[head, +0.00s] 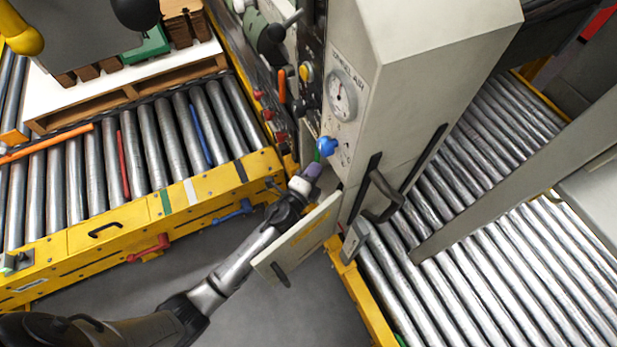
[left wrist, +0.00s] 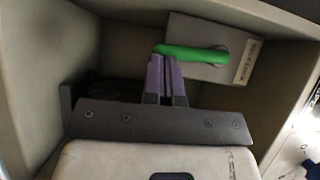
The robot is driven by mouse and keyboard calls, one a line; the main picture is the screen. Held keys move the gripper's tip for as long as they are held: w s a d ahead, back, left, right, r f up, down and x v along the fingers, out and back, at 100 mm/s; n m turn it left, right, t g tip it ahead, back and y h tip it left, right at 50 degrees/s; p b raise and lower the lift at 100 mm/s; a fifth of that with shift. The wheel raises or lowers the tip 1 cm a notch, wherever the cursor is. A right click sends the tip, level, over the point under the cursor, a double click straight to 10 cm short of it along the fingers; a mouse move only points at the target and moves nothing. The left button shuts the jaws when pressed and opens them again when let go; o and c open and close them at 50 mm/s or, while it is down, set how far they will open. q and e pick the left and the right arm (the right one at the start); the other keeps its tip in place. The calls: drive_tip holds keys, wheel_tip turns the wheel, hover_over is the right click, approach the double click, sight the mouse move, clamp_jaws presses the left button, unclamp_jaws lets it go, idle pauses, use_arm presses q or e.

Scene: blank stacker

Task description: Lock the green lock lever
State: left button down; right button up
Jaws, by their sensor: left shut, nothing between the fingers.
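The green lock lever (left wrist: 190,53) is a rounded bar on a light plate inside a recessed box in the left wrist view. It lies roughly level, with its right end at the plate's pivot. In the head view only a small bit of green (head: 317,156) shows beside my left gripper (head: 313,170). My left gripper's purple fingers also show in the left wrist view (left wrist: 166,58); they are shut and empty. Their tips are at the lever's left part; whether they touch it I cannot tell. My right gripper is not in view.
An open panel door (head: 298,240) with a yellow label hangs beside my left arm. A blue knob (head: 327,146) and a round gauge (head: 342,94) are on the cabinet (head: 430,40) above. Roller conveyors (head: 175,130) lie on both sides.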

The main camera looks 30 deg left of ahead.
use_arm(q)
drive_tip(key=shift+w+a+f+m+b, duration=0.1)
drive_tip(key=shift+w+a+m+b, duration=0.1)
drive_tip(key=shift+m+b, duration=0.3)
idle(0.3)
drive_tip(key=s, duration=1.2)
drive_tip(key=shift+a+f, duration=0.15)
drive_tip(key=shift+a, duration=0.1)
idle(0.3)
